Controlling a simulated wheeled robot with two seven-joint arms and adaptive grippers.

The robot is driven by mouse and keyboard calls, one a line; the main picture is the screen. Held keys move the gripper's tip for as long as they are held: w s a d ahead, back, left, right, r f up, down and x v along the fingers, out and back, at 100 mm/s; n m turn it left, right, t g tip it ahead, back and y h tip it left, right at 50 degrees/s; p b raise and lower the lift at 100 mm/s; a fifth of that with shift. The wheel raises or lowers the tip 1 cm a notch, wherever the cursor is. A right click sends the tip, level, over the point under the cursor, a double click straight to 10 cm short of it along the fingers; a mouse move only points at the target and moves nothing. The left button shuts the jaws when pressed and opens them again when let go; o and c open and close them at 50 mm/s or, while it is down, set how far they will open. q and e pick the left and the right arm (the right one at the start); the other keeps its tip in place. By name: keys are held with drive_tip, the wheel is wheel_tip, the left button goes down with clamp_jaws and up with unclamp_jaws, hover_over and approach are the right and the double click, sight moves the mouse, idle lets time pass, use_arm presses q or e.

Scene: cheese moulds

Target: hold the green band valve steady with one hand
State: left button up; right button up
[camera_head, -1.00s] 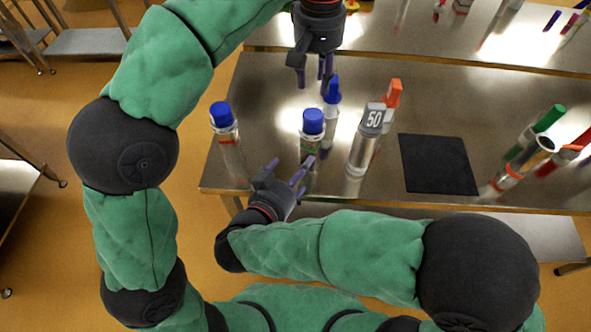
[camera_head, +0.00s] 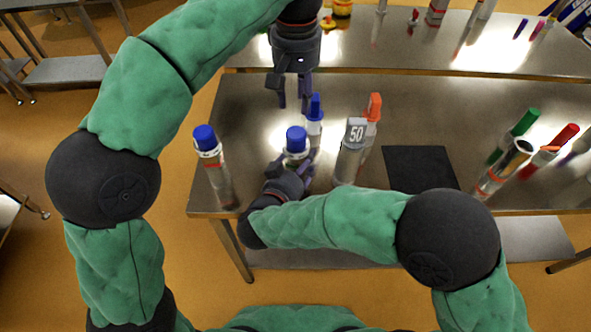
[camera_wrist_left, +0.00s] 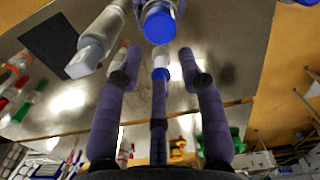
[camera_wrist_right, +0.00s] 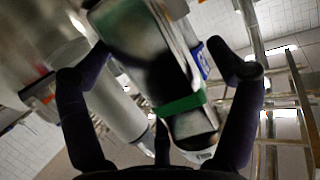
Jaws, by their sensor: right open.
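The green band valve is an upright cylinder with a blue cap (camera_head: 297,140) near the table's front edge in the head view. Its green band (camera_wrist_right: 180,105) shows in the right wrist view. My right gripper (camera_head: 292,172) is low at the valve's front side, partly hiding it; in the right wrist view its fingers (camera_wrist_right: 160,70) are apart on either side of the valve, with a visible gap. My left gripper (camera_head: 294,102) is open and empty, above the table behind the valve; its fingers (camera_wrist_left: 158,68) are spread in the left wrist view.
A blue-capped cylinder (camera_head: 213,160) stands left of the valve. A slim blue-topped one (camera_head: 315,125), a grey-capped "50" cylinder (camera_head: 351,158) and an orange-topped one (camera_head: 373,115) stand close on the right. A bare black mat (camera_head: 418,166) lies further right, before several coloured cylinders.

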sight(297, 132)
use_arm(q)
drive_tip(key=shift+o, duration=0.3)
use_arm(e)
drive_tip(key=c, duration=1.6)
use_arm(q)
drive_tip(key=o, duration=0.5)
drive_tip(key=shift+c, duration=0.2)
use_arm(e)
drive_tip(key=shift+c, duration=0.2)
use_arm(q)
drive_tip(key=shift+o, duration=0.3)
drive_tip(key=m, duration=0.5)
drive_tip(key=shift+r, duration=0.35)
wheel_tip(297, 132, down, 11)
drive_tip(key=m, duration=1.3)
drive_tip(key=shift+r+m, duration=0.15)
drive_tip(key=shift+m, duration=0.15)
